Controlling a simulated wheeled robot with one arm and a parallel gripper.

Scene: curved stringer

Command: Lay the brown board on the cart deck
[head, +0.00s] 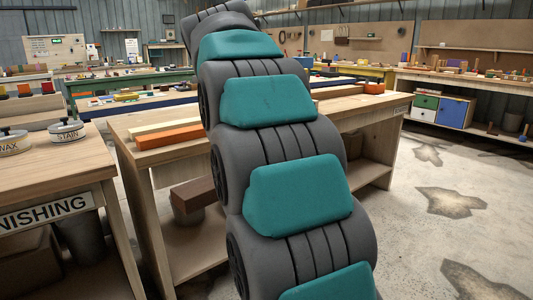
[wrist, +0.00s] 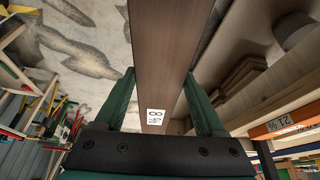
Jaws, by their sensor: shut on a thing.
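The brown board (wrist: 160,60) runs lengthwise between the green fingers of my gripper (wrist: 160,76) in the wrist view. The gripper is shut on it, and a white label with black marks sits on the board near the palm. In the head view, one end of a dark brown board (head: 193,194) shows left of my arm, below the bench top and in front of a grey bucket. My gripper is hidden behind my arm there. I cannot make out a cart deck in either view.
A wooden bench (head: 375,112) with a lower shelf stands behind my arm, carrying an orange board (head: 169,136). The finishing bench (head: 32,175) with wax and stain tins is at left. Open stained floor (head: 440,180) lies at right. The wrist view shows an orange labelled piece (wrist: 285,123).

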